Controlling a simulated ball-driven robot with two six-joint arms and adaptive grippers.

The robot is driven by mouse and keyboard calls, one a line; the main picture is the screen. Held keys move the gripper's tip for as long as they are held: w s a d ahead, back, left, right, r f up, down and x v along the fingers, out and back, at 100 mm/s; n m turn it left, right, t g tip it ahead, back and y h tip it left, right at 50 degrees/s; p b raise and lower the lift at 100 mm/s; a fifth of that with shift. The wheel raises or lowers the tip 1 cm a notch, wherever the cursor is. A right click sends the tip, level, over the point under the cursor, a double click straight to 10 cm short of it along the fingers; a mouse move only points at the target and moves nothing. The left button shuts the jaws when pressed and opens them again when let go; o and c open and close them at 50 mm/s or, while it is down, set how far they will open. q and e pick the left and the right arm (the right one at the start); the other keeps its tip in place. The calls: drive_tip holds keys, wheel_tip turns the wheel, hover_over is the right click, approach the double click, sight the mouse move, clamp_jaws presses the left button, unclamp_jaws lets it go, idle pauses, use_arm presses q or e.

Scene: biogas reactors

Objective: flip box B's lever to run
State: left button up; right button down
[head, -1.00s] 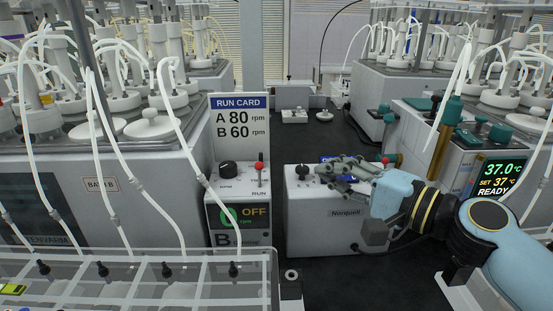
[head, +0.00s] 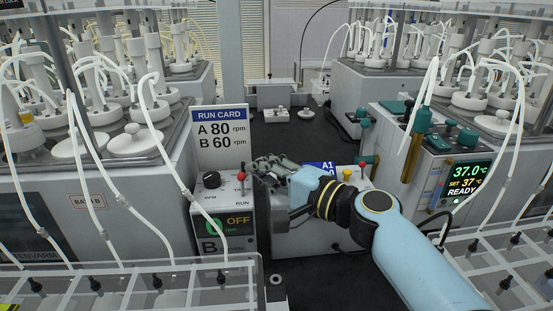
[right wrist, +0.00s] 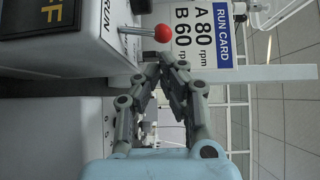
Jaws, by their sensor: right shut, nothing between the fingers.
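Box B (head: 224,250) is the white control box on the left, with a black knob (head: 211,180) and a green-ringed display reading OFF (head: 238,220). Its lever (head: 242,177) has a red ball tip and stands on the top near the RUN marking. In the right wrist view the red ball (right wrist: 162,33) is just beyond the fingertips, apart from them or barely touching; I cannot tell which. My right gripper (head: 256,168) is shut and empty, just right of the lever. It also shows in the right wrist view (right wrist: 168,62). My left gripper is not in view.
The run card (head: 220,135) behind box B reads A 80, B 60 rpm. A second white box (head: 300,240) with another red-tipped lever (head: 362,168) stands partly behind my right arm. Racks with white tubes (head: 130,285) flank the front. The dark bench aisle behind is mostly clear.

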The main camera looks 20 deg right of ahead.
drive_tip(key=shift+s+a, duration=0.35)
drive_tip(key=shift+s, duration=0.1)
